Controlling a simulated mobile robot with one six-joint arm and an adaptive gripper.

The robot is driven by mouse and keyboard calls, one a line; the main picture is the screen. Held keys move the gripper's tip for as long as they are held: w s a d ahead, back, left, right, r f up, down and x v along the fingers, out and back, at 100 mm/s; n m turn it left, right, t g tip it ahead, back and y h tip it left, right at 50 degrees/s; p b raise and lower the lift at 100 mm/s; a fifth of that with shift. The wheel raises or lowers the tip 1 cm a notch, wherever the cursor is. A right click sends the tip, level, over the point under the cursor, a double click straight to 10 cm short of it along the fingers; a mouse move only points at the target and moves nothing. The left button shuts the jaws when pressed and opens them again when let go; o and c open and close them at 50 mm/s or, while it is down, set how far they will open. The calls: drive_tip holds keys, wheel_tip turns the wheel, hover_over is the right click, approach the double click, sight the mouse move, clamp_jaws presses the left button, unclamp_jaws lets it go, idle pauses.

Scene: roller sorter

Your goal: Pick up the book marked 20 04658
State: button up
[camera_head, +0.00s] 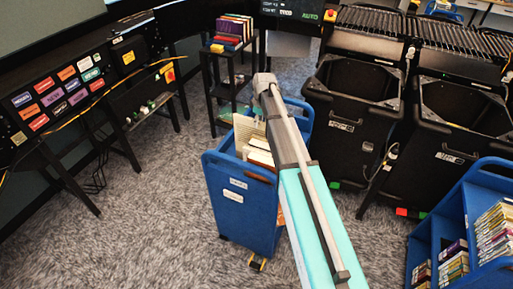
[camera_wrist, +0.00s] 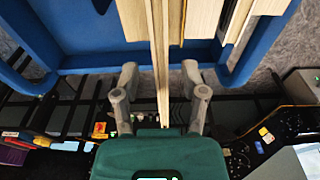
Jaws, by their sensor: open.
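Several pale books (camera_head: 258,157) stand in a blue cart (camera_head: 240,203) in the head view, partly hidden by my arm. In the wrist view their page edges show at the top, within the blue cart wall (camera_wrist: 75,30). My gripper (camera_wrist: 160,74) is open, with one finger on each side of a narrow upright book edge (camera_wrist: 160,40). No number can be read on any book, so I cannot tell which is marked 20 04658.
Black bins (camera_head: 343,128) stand under rollers to the right of the cart. Another blue cart (camera_head: 421,236) with books is at lower right. A black shelf (camera_head: 229,80) with colored books stands behind. A table with colored labels (camera_head: 68,73) is at left. Carpet between is clear.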

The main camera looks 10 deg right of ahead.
drive_tip(key=shift+w+a+f+b, duration=0.1)
drive_tip(key=shift+a+f+b, duration=0.05)
drive_tip(key=shift+f+b, duration=1.2)
drive_tip(key=shift+f, duration=0.1)
drive_tip(key=shift+c, duration=0.3)
clamp_jaws()
